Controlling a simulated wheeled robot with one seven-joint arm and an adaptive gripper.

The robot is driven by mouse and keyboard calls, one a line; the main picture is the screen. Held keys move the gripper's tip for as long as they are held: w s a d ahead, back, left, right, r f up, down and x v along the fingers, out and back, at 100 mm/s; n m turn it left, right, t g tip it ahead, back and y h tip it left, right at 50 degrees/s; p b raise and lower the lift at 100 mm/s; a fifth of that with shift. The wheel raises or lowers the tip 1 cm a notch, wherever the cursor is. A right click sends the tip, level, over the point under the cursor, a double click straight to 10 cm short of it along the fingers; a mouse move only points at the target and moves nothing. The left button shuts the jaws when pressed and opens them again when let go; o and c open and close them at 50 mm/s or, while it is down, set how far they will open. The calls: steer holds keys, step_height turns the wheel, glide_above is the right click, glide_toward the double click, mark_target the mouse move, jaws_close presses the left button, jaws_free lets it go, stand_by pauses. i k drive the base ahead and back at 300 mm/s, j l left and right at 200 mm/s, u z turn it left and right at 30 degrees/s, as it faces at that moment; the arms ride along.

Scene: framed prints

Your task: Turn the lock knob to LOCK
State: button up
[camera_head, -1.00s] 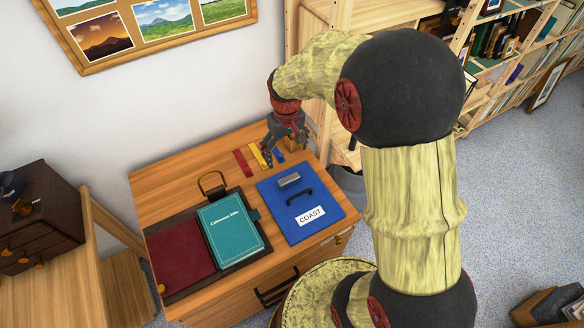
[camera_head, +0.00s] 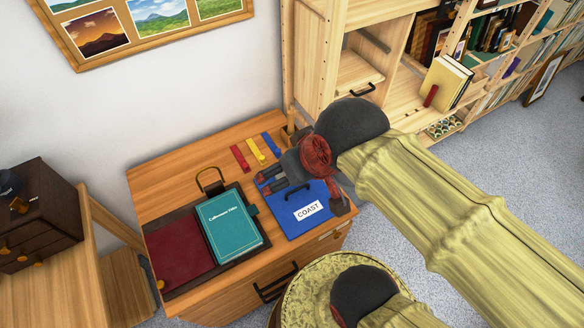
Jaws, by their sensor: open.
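I cannot clearly identify the lock knob or a LOCK mark. A small brass fitting (camera_head: 20,206) sits on top of the dark wooden drawer box (camera_head: 42,215) at the far left, with small pale marks beside it that I cannot read. My gripper (camera_head: 268,187) is open, with its fingers pointing left over the blue panel (camera_head: 295,229) on the desk. It is well to the right of the drawer box. I cannot tell whether its fingers touch the panel; they and the wrist hide the panel's upper part.
On the wooden desk (camera_head: 155,185) lie a teal book (camera_head: 230,224), a dark red cover (camera_head: 180,247) and red, yellow and blue strips (camera_head: 256,151). The blue panel bears a black handle and a COAST label (camera_head: 308,211). Shelves (camera_head: 400,85) stand behind my arm.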

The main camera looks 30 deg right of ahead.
mark_target(338, 235)
steer(key=j, duration=0.3)
steer(key=k+l+z, duration=0.5)
steer(key=l, duration=0.2)
steer(key=k+j, duration=0.15)
steer(key=j, duration=0.2)
steer(key=k+j+z, duration=0.1)
steer(key=j, duration=0.25)
steer(key=k+j, duration=0.25)
steer(key=j+z, duration=0.05)
steer(key=j, duration=0.1)
